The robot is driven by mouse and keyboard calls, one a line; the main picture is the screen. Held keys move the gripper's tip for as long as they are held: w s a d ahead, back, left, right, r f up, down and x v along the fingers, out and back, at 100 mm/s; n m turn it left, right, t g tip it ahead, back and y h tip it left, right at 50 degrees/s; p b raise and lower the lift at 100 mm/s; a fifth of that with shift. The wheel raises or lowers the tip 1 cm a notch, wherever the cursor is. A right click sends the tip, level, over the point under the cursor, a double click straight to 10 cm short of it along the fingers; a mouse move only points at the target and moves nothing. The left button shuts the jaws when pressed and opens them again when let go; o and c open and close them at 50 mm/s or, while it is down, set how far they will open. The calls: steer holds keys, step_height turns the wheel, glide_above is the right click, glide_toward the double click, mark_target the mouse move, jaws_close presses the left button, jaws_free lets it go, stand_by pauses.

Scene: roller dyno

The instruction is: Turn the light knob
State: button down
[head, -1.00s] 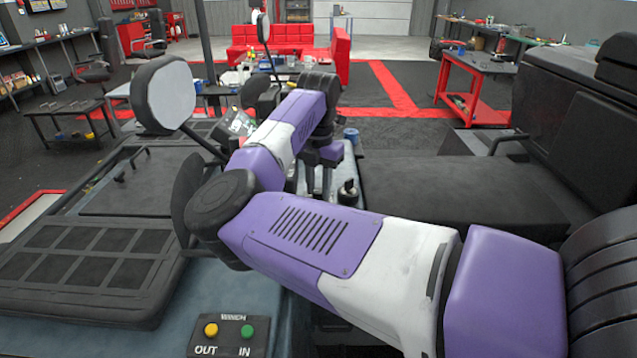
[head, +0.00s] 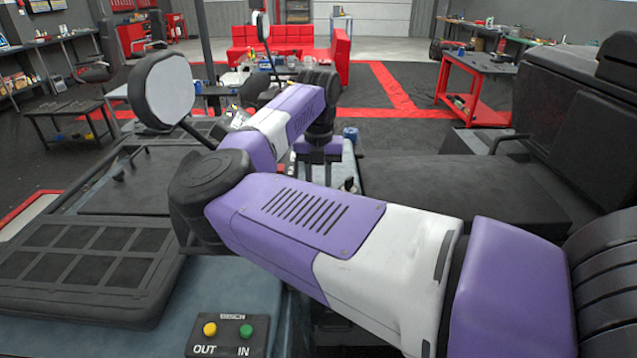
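My gripper (head: 318,165) points down beyond my own bent arm, over a light grey panel (head: 352,162) near the picture's middle. Two finger parts show below its purple body, but my arm hides their lower ends, so I cannot see whether they are open or touching anything. A small dark knob-like piece (head: 349,185) stands on the panel just right of the gripper, mostly covered by my arm. I cannot tell whether it is the light knob. No knob labelled as a light shows.
A winch box (head: 228,334) with a yellow and a green button is at the front left. A round mirror (head: 165,92) stands left of my arm. A black seat (head: 465,190) lies to the right. A red cart (head: 478,85) stands farther back.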

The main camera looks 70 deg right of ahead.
steer(key=shift+n+b, duration=0.4)
steer(key=shift+n, duration=1.6)
steer(key=c, duration=1.1)
jaws_free()
